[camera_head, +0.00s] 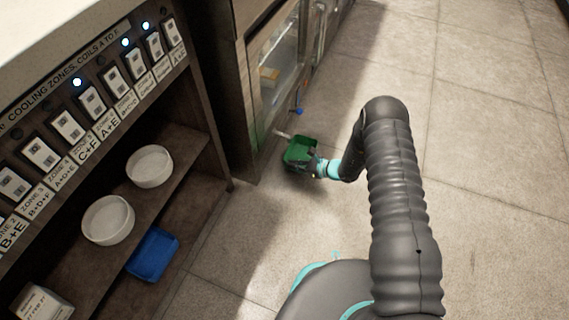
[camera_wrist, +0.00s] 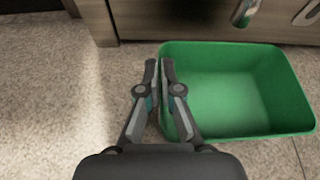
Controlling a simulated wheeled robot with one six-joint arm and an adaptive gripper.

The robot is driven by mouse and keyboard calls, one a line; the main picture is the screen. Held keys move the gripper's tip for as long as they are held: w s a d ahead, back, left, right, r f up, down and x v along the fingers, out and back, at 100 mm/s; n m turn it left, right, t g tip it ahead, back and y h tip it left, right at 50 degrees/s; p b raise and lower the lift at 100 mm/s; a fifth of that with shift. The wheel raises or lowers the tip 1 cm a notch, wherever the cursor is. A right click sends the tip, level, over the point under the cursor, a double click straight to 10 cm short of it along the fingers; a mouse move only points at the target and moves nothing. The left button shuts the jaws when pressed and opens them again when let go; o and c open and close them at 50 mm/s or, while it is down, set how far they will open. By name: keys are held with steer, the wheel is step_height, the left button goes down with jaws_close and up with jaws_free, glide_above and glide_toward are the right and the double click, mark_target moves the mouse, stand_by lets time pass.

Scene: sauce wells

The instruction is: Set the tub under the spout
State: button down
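The green tub (camera_head: 299,150) is at the foot of the glass-fronted cabinet; it fills the right of the wrist view (camera_wrist: 240,95) and looks empty inside. My gripper (camera_wrist: 160,68) is shut on the tub's left wall, one finger inside and one outside. In the head view my gripper (camera_head: 316,165) is at the tub's near right side. A pale spout (camera_head: 283,135) sticks out of the cabinet front by the tub's far left edge. In the wrist view a metal spout-like piece (camera_wrist: 244,13) shows just beyond the tub's far rim. I cannot tell whether the tub touches the floor.
A blue knob (camera_head: 298,111) is on the cabinet (camera_head: 262,75). To the left, a shelf unit holds two white round bowls (camera_head: 108,220) (camera_head: 150,166), a blue tray (camera_head: 153,254) low down and a labelled box (camera_head: 42,303). The tiled floor (camera_head: 490,150) on the right is clear.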

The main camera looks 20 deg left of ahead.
mark_target(283, 163)
steer(key=a, duration=0.4)
steer(key=shift+w+a, duration=0.15)
steer(key=shift+w, duration=0.05)
steer(key=shift+f, duration=0.65)
steer(key=shift+d+f, duration=0.1)
steer(key=shift+d, duration=0.1)
steer(key=shift+b, duration=0.3)
steer(key=shift+f, duration=0.2)
steer(key=c, duration=1.3)
jaws_free()
steer(key=shift+r, duration=0.2)
